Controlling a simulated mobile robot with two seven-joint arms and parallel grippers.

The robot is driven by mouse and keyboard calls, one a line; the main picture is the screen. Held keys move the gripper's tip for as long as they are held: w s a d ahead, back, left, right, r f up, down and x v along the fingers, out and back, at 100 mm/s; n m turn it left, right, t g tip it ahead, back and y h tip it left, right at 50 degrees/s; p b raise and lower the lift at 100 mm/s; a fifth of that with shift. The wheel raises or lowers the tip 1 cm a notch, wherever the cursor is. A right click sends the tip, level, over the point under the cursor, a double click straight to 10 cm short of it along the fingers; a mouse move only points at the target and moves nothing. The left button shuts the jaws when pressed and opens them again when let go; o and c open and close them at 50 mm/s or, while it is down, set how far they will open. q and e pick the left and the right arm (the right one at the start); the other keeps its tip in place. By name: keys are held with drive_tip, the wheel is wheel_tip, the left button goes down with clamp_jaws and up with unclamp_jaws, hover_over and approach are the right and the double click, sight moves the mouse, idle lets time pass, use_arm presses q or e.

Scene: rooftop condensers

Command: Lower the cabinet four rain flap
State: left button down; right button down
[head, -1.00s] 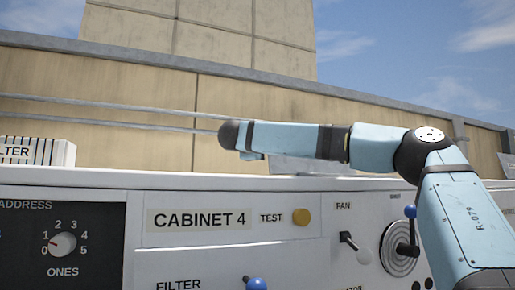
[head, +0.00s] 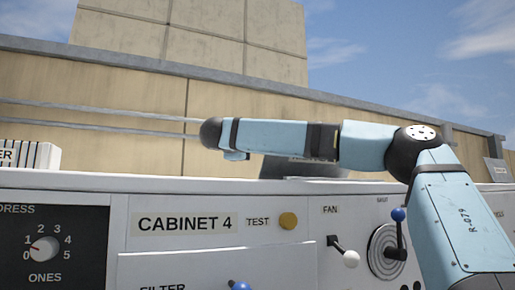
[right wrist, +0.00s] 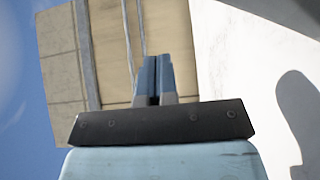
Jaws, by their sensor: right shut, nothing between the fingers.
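The cabinet front carries a "CABINET 4" label (head: 185,222) in the head view. Behind my right forearm, a dark grey plate (head: 290,171) with a partly hidden label stands at the cabinet's top edge. It may be the rain flap, but I cannot read its label. My right arm reaches in from the right and lies across the view above the cabinet top. My right gripper (right wrist: 153,82) is shut and empty in the right wrist view, with no flap between its fingers. My left gripper is out of view.
The panel has a yellow test button (head: 288,221), a white fan knob (head: 351,259), a blue-knobbed lever (head: 398,215) and an address dial (head: 44,249). A white louvred box (head: 30,155) stands at left. Behind are rails and a tan wall (head: 110,90).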

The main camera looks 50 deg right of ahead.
drive_tip(key=w+a+r+p, duration=0.2)
drive_tip(key=w+a+p, duration=0.1)
drive_tip(key=a, duration=0.5)
drive_tip(key=shift+w+a, duration=0.2)
drive_tip(key=shift+w, duration=0.65)
drive_tip(key=shift+r, duration=0.1)
drive_tip(key=s+a+b, duration=0.5)
drive_tip(key=s+b, duration=0.1)
drive_tip(key=s, duration=0.4)
drive_tip(key=shift+s+a, duration=0.35)
drive_tip(key=shift+a, duration=0.05)
drive_tip(key=shift+w, duration=0.1)
